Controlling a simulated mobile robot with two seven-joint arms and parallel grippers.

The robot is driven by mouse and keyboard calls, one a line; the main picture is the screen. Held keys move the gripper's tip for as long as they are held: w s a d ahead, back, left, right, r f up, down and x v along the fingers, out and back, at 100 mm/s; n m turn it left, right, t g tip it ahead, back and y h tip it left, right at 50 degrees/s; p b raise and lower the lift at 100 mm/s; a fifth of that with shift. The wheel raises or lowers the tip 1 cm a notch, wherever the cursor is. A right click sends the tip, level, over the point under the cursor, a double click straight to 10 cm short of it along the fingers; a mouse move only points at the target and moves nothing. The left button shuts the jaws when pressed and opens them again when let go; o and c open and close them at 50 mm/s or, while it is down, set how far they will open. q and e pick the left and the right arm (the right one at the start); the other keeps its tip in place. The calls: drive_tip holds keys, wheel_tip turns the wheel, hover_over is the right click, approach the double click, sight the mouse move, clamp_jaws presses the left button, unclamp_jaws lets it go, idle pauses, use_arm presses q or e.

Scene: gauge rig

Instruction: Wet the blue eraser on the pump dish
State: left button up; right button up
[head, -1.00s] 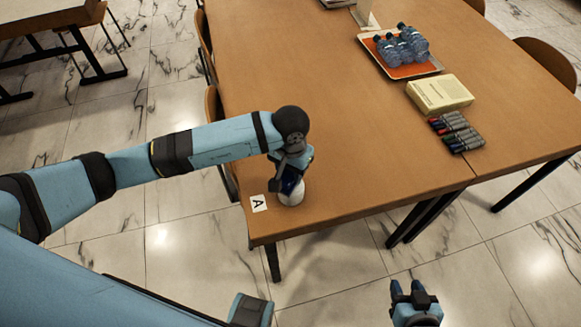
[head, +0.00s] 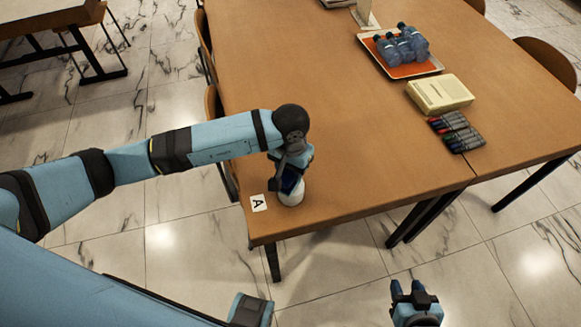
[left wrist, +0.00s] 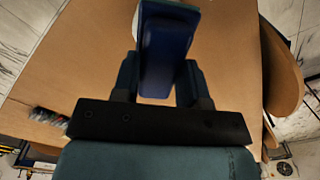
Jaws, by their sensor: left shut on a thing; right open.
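My left gripper (head: 290,176) is over the table's near left corner, shut on the blue eraser (left wrist: 165,55). In the left wrist view the dark blue eraser stands out between the fingers. The white rounded pump dish (head: 291,196) is on the table directly below the gripper and partly hidden by it. A sliver of it shows behind the eraser in the left wrist view. I cannot tell whether the eraser touches the dish. My right gripper (head: 412,292) is open and empty, over the floor in front of the table.
A white card marked A (head: 258,203) lies left of the dish. Farther right on the table (head: 330,110) are several markers (head: 456,131), a cream box (head: 440,94) and an orange tray (head: 409,71) with blue bottles (head: 401,45). The table's middle is clear. Chairs line its left side.

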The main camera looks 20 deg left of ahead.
use_arm(q)
drive_tip(key=shift+r+p, duration=0.95)
drive_tip(key=shift+r, duration=2.15)
drive_tip(key=shift+r, duration=0.1)
